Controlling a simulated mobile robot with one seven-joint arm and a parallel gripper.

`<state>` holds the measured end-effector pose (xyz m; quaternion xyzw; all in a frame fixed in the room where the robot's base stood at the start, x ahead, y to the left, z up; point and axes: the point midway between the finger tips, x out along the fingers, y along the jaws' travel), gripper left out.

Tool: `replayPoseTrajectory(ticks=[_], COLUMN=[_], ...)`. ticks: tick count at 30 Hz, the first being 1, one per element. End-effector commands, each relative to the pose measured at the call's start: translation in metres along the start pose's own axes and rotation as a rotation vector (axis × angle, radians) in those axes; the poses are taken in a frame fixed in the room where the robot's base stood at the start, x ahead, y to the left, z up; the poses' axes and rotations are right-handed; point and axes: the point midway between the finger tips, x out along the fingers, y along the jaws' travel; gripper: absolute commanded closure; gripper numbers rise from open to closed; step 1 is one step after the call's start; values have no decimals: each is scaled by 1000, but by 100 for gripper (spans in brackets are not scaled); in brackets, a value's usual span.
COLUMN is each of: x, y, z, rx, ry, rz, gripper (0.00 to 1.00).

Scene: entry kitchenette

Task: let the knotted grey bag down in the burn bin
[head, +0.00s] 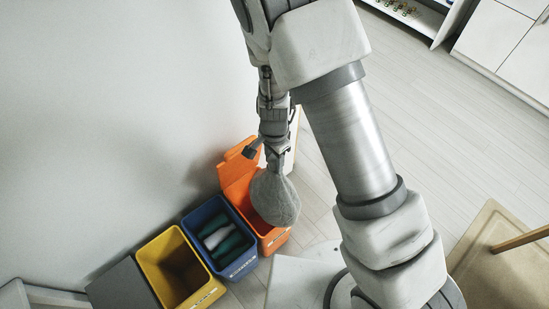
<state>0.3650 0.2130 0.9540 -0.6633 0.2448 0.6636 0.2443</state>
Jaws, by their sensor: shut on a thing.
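The knotted grey bag (275,199) hangs from my gripper (273,152), which points down and is shut on the bag's narrow top. The bag is rounded and full-looking. In the head view it overlaps the orange bin (275,241), hiding much of its opening; I cannot tell how high above the rim it hangs. The orange bin's lid (238,172) stands open at the back. A label shows on its front, but I cannot read it, so I cannot confirm which bin is the burn bin.
Beside it stand a blue bin (239,266) holding dark green and pale things and an open yellow bin (205,296) that looks empty. A dark grey panel (122,287) lies left of the yellow bin. The wall (100,120) is close behind.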

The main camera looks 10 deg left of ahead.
Motion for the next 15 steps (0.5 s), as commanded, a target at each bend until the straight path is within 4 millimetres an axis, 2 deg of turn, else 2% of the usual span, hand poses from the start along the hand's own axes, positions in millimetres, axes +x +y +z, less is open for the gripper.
replayPoseTrajectory(ticks=[8,15], x=[2,12], y=[-7,-28], z=[0,0], rx=[-1,-1], ry=[2,2], rz=[-3,-2], gripper=[100,100])
